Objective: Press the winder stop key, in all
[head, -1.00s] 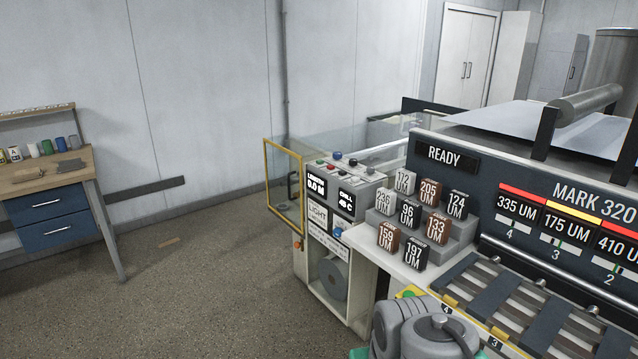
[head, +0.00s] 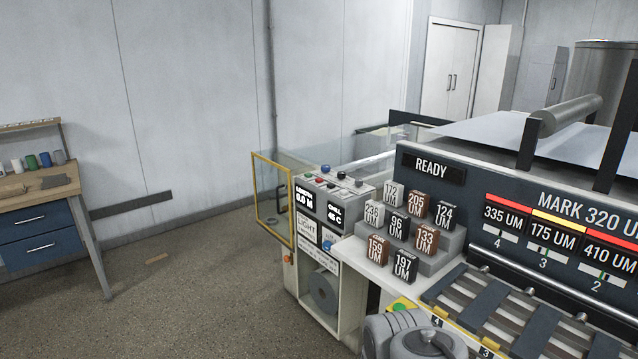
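The winder's control box (head: 330,212) stands at the left end of the coating machine. Several small keys and knobs (head: 326,169) sit on its sloped top, among them red, blue and black ones. They are too small for me to read any label, so I cannot tell which is the stop key. The box front has displays reading 0.0 M and 45 C (head: 335,214). A grey part of my arm shows at the bottom edge. My gripper is not in view.
A yellow-framed clear guard (head: 254,199) stands open left of the control box. Marked blocks (head: 405,264) stand on a stepped stand beside it. A READY display (head: 433,168) is on the machine.

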